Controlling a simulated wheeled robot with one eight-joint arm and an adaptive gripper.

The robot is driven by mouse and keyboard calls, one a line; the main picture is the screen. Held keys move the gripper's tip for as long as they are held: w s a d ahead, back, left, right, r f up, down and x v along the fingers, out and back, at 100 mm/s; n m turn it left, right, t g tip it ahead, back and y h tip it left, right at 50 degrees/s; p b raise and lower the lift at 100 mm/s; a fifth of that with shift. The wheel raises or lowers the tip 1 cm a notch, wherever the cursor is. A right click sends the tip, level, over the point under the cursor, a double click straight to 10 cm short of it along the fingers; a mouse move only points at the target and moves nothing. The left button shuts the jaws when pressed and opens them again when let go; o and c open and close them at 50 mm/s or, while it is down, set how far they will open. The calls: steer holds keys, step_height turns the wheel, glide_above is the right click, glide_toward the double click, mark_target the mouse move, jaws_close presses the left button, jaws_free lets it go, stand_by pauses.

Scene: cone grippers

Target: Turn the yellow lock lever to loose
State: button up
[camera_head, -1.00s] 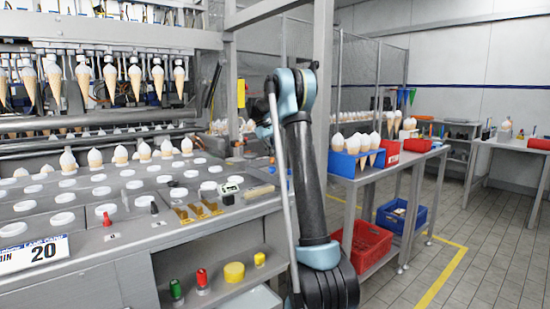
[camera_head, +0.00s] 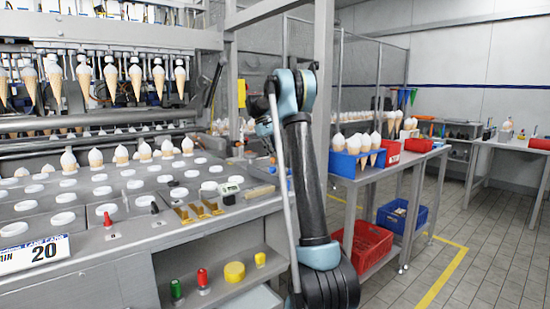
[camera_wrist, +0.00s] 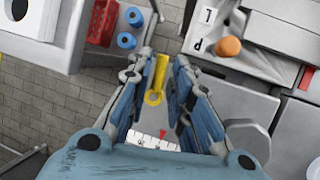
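The yellow lock lever (camera_wrist: 161,72) shows in the wrist view as a narrow bar with a ring at its lower end. My gripper (camera_wrist: 162,62) has its two blue-grey fingers apart, one on each side of the lever. Small gaps seem to show between the lever and the fingers, so I see no clear grip. A white scale strip (camera_wrist: 146,140) with a red pointer lies below the lever in the picture, between the finger bases. In the head view my arm hides the gripper, and I cannot make out the lever there.
In the wrist view an orange knob (camera_wrist: 228,46) stands on a grey panel at right, and a red crate (camera_wrist: 102,22) at upper left. In the head view the cone machine's counter (camera_head: 120,240) is at left, a side table with a blue cone holder (camera_head: 345,163) at right.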

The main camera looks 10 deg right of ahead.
steer(key=v, duration=1)
steer(key=shift+a+r, duration=0.15)
steer(key=shift+r, duration=0.1)
steer(key=shift+w, duration=0.1)
